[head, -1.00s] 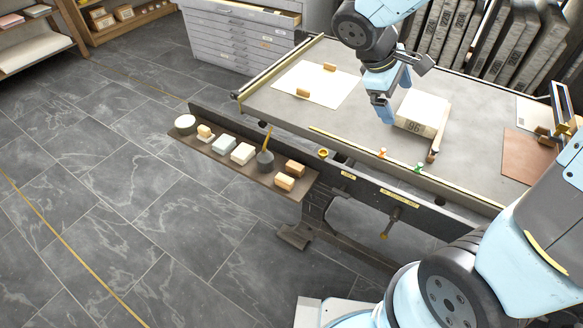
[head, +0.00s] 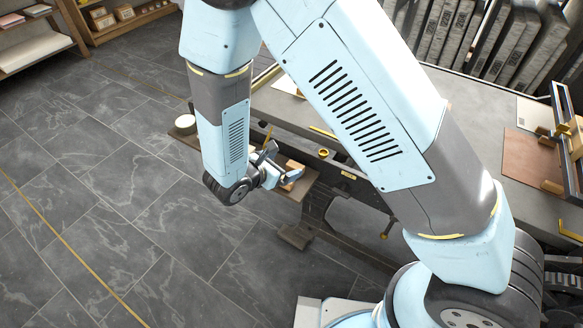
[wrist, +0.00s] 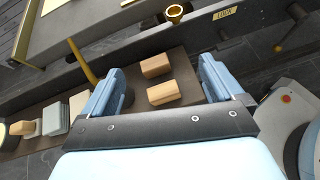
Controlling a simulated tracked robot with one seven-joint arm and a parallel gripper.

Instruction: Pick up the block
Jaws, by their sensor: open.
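Two small tan blocks lie near the right end of a narrow side shelf. In the wrist view the farther block (wrist: 156,66) and the nearer block (wrist: 163,93) both show between the fingers, apart from each other. My gripper (wrist: 158,78) is open and empty, with one blue finger on each side of the pair. In the head view my gripper (head: 280,168) is at the shelf's right end, and its fingers and my arm partly hide the blocks. I cannot tell the exact height above the shelf.
A workbench (head: 480,115) stands beyond the shelf; open floor lies in front.

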